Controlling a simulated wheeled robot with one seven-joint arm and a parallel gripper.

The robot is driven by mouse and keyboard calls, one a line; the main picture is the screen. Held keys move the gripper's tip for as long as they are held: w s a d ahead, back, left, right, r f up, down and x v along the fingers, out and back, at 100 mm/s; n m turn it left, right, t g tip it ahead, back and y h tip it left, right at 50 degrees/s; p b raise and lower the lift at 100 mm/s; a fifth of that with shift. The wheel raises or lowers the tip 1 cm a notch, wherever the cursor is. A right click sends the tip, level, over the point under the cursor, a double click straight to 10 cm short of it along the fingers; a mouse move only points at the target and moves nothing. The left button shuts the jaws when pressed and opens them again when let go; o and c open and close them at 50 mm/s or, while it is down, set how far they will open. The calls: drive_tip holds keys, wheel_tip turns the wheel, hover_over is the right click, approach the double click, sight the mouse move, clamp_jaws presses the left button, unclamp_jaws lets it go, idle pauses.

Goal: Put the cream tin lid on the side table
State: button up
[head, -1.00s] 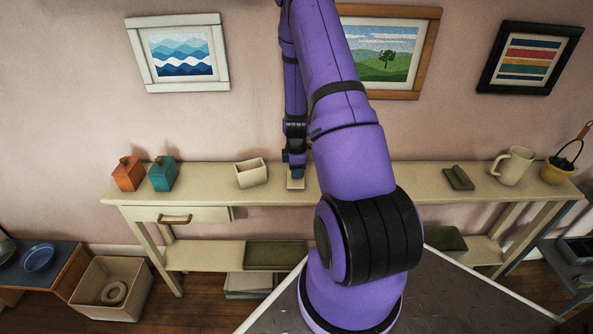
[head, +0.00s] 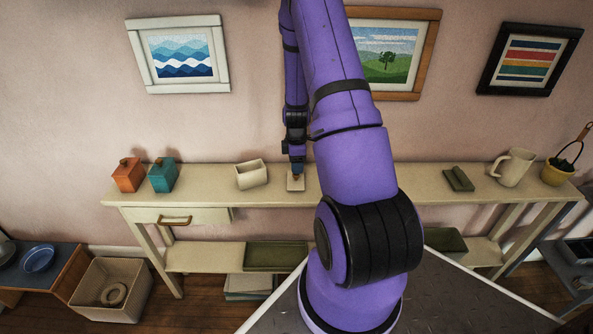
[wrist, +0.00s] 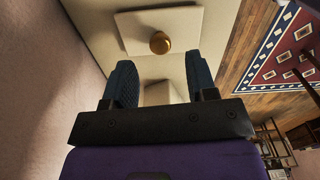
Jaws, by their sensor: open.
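The cream tin lid (head: 295,184) is a flat square with a round brass knob. It lies on the long cream console, and it also shows near the top of the wrist view (wrist: 132,30). My gripper (head: 297,172) is just above the lid, and the fingertips look clear of it. In the wrist view the two dark fingers (wrist: 161,66) are apart with nothing held between them. The lidless cream tin (head: 251,175) stands left of the lid. A low blue-topped table (head: 62,276) is at the far left and a dark one at the far right; I cannot tell which is the side table.
A blue dish (head: 38,258) is on the left table. A bin (head: 112,292) stands on the floor.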

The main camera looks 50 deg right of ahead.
drive_tip(key=a+r+m+t, duration=0.1)
drive_tip(key=a+r, duration=0.4)
drive_tip(key=r, duration=0.5)
drive_tip(key=a+r+m+t, duration=0.1)
drive_tip(key=a+r+m, duration=0.1)
drive_tip(key=a+r, duration=0.6)
drive_tip(key=a+r+m, duration=0.1)
drive_tip(key=a+r, duration=0.2)
drive_tip(key=r, duration=1)
drive_tip(key=s+a+r+m+t, duration=0.1)
drive_tip(key=s+a+r+m, duration=0.1)
drive_tip(key=s+a+r, duration=0.3)
drive_tip(key=s+a+r+m+t, duration=0.2)
drive_tip(key=s+a+r, duration=0.4)
drive_tip(key=s+a, duration=0.4)
drive_tip(key=s+m, duration=0.1)
drive_tip(key=s, duration=0.2)
drive_tip(key=shift+s+r, duration=0.2)
drive_tip(key=shift+s, duration=0.2)
